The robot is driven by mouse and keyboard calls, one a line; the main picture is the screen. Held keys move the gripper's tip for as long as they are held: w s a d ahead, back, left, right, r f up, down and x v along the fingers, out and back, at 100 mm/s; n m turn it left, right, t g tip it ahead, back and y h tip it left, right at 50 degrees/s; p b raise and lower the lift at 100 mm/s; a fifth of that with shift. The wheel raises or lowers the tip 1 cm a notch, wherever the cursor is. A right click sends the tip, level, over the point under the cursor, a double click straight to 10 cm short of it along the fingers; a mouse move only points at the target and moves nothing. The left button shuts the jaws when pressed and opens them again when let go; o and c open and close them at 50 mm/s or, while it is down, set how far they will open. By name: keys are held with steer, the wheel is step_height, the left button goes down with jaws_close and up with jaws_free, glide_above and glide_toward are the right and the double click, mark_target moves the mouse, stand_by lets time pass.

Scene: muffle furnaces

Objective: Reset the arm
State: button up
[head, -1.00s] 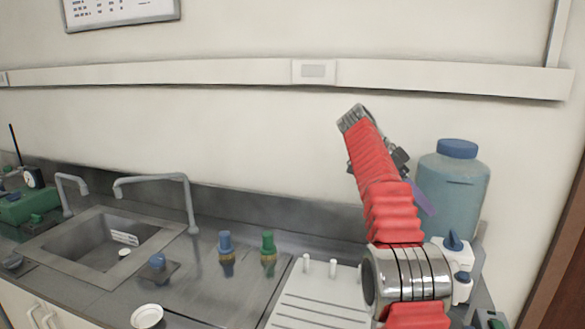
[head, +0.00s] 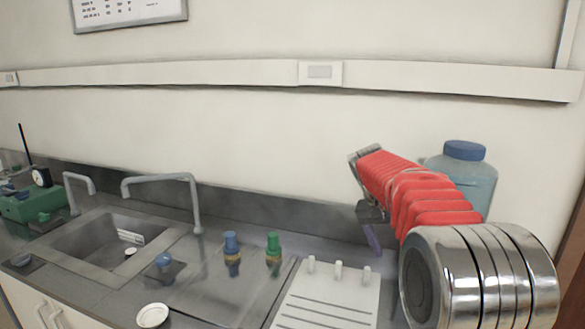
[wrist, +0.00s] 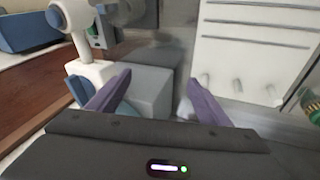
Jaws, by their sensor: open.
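My gripper (wrist: 150,92) shows in the wrist view with its two purple fingers spread apart and nothing between them. In the head view my gripper (head: 371,232) hangs from the end of my red-sleeved arm, above the bench near the white pegged board. Only part of it shows there. My arm is folded in front of the large blue-capped bottle (head: 465,172) and hides its lower part.
The white board (head: 330,296) with pegs lies on the bench below the arm; it also shows in the wrist view (wrist: 255,45). White equipment with blue knobs (wrist: 85,50) stands close to the fingers. A sink (head: 110,245), tap (head: 160,180) and blue (head: 231,245) and green (head: 273,245) fittings are left.

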steer(key=s+a+n+t+y, duration=0.1)
steer(key=s+a, duration=0.2)
steer(key=s, duration=0.8)
steer(key=s+a+f+n+t+y, duration=0.1)
steer(key=s+a, duration=0.3)
steer(key=s, duration=0.8)
steer(key=s+a+n+t+y, duration=0.2)
steer(key=s+a+n+t, duration=0.1)
steer(key=s, duration=0.8)
steer(key=shift+s+a+f+y, duration=0.25)
steer(key=shift+s+a+y, duration=0.05)
steer(key=shift+a, duration=0.1)
